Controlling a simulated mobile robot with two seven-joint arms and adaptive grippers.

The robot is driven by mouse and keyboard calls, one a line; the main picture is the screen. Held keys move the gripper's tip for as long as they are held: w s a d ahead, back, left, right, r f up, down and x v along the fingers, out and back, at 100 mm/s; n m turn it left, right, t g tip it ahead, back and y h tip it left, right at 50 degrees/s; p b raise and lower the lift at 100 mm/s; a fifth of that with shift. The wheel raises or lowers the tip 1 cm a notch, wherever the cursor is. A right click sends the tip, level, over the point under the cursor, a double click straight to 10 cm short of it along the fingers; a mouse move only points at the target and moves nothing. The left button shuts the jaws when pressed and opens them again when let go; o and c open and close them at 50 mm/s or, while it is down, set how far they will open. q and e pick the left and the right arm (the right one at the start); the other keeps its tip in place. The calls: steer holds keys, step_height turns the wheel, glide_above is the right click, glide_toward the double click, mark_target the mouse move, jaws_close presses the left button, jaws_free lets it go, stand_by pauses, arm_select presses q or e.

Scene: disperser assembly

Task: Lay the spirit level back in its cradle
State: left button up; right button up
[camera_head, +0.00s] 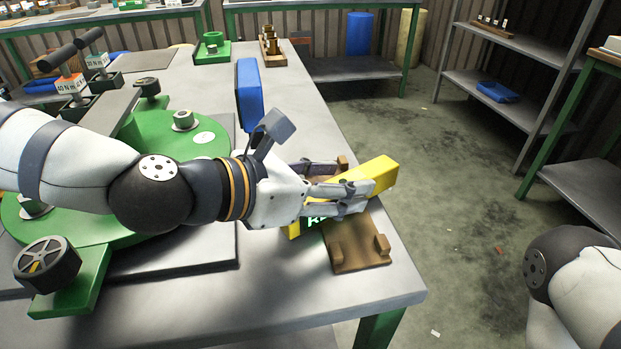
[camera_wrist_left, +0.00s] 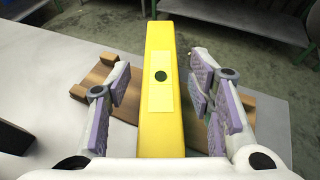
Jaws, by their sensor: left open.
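The yellow spirit level (camera_head: 377,176) runs across the brown wooden cradle (camera_head: 358,258) near the table's right edge. Blocks of the cradle show on both sides of the level. I cannot tell whether the level rests on the cradle or is a little above it. My left gripper (camera_head: 350,196) is open, with its fingers either side of the level. In the left wrist view the level (camera_wrist_left: 160,110) lies between the fingers (camera_wrist_left: 165,92), with a gap on each side. The cradle (camera_wrist_left: 125,103) shows beneath. My right gripper is out of view.
A green disperser base (camera_head: 110,225) stands on the table at left. A blue upright object (camera_head: 249,90) stands behind my left wrist. A green holder (camera_head: 212,48) and a small wooden rack (camera_head: 271,50) are farther back.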

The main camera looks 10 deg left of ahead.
arm_select(q)
steer(key=v, duration=0.3)
steer(key=p+v, duration=0.1)
steer(key=v, duration=0.2)
steer(key=p+v, duration=0.1)
steer(key=v, duration=0.1)
steer(key=shift+s+a+r, duration=0.15)
steer(key=shift+r, duration=0.35)
steer(key=p+v, duration=0.2)
steer(key=shift+s+a+p, duration=0.25)
steer(key=shift+p, duration=0.1)
steer(key=shift+f, duration=0.3)
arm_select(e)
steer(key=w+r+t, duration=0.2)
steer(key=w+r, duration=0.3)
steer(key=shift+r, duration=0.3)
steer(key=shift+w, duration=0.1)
